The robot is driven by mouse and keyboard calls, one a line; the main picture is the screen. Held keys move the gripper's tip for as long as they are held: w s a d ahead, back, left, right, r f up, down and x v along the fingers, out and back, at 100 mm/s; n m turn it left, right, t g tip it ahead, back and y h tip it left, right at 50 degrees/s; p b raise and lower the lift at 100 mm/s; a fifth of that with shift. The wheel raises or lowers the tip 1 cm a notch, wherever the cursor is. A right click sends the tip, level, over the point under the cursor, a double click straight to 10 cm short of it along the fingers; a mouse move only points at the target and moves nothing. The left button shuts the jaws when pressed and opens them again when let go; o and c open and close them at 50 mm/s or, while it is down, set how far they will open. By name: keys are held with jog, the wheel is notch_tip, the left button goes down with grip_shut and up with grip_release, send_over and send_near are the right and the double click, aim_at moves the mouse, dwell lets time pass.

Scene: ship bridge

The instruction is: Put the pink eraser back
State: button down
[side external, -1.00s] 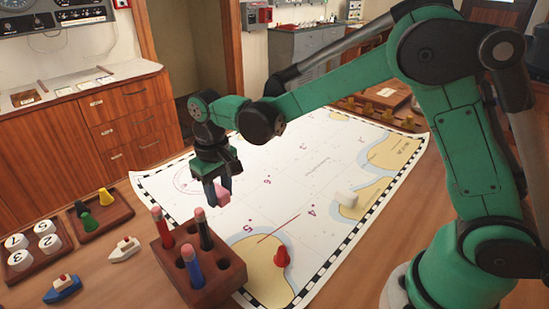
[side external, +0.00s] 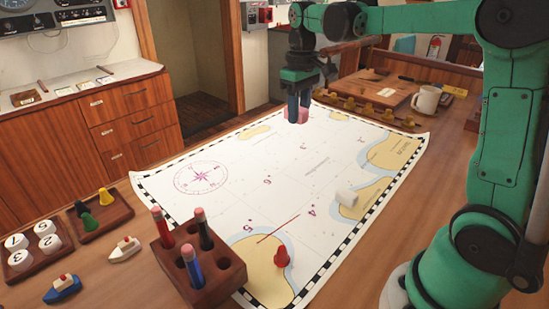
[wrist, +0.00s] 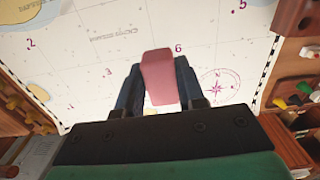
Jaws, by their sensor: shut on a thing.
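The pink eraser (side external: 303,115) is held between the fingers of my gripper (side external: 298,110), above the far part of the nautical chart (side external: 290,180) in the side view. In the wrist view the pink eraser (wrist: 160,76) stands between the two dark fingers of my gripper (wrist: 160,90), with the chart (wrist: 110,45) beneath. The gripper is shut on it. Which spot belongs to the eraser cannot be told from these frames.
A wooden pencil block (side external: 222,272) with several pencils stands at the near edge. A rack of yellow pieces (side external: 365,110), a wooden board (side external: 385,90) and a mug (side external: 424,101) are at the far right.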

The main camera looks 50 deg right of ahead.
notch_tip(320, 180, up, 3)
send_over(318, 184)
notch_tip(318, 184, down, 16)
jog(key=shift+r, duration=0.25)
jog(key=shift+f, duration=2.15)
jog(key=c, duration=0.5)
grip_release()
jog(key=shift+f, duration=0.1)
jog(key=shift+c, duration=0.2)
